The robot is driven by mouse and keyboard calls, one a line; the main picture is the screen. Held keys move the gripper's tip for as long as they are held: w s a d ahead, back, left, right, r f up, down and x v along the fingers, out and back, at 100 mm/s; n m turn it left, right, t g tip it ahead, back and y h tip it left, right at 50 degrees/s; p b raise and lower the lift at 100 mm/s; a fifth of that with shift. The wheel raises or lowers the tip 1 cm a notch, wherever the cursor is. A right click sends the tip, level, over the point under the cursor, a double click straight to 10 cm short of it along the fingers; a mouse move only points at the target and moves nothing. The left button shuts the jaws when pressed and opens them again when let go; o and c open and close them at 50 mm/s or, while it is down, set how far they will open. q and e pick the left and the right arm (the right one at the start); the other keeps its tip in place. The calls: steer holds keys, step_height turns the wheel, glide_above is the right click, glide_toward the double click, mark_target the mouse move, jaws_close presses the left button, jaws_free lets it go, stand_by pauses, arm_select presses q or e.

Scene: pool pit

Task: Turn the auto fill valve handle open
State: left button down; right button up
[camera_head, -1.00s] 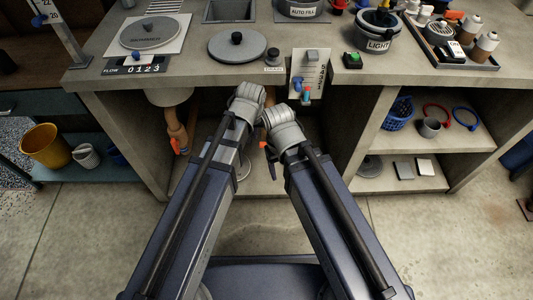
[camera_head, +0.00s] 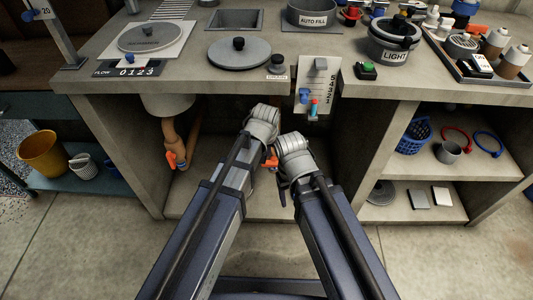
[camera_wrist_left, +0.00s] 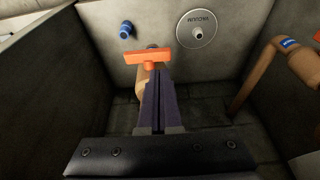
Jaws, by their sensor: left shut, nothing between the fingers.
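An orange valve handle (camera_wrist_left: 149,59) sits as a crossbar on a tan pipe in the left wrist view; I cannot read a label on it. An orange part also shows between my wrists in the head view (camera_head: 271,161). My left gripper (camera_wrist_left: 158,78) is shut and empty, its fingers pointing at the handle from just below; whether they touch it I cannot tell. In the head view its fingers are hidden behind the wrist. My right arm's wrist is beside the left one under the counter, its fingers mostly hidden. The AUTO FILL pot (camera_head: 313,15) stands on the counter.
A round VACUUM plate (camera_wrist_left: 197,29) and a blue fitting (camera_wrist_left: 126,30) are on the recess wall. A tan pipe (camera_wrist_left: 262,72) stands at the right. The counter front edge (camera_head: 225,88) is above my wrists. Side walls enclose the recess; shelves (camera_head: 445,165) hold items at right.

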mark_target(267, 163)
arm_select(q)
steer(key=b+x, duration=0.6)
steer(key=x, duration=0.1)
steer(key=shift+w+f, duration=0.1)
steer(key=shift+f, duration=0.2)
steer(key=shift+a+f+h+b, duration=0.2)
steer(key=shift+a+h+b, duration=0.1)
steer(key=shift+h+b, duration=0.3)
step_height(267, 163, down, 6)
steer(key=a+n+h+b, duration=0.1)
steer(key=h+b, duration=0.6)
steer(key=b, duration=0.5)
steer(key=shift+a+h, duration=0.15)
steer(key=shift+h, duration=0.25)
steer(key=shift+f, duration=0.15)
stand_by(0.4)
stand_by(0.4)
steer(key=shift+r+p, duration=0.7)
steer(key=shift+r, duration=0.15)
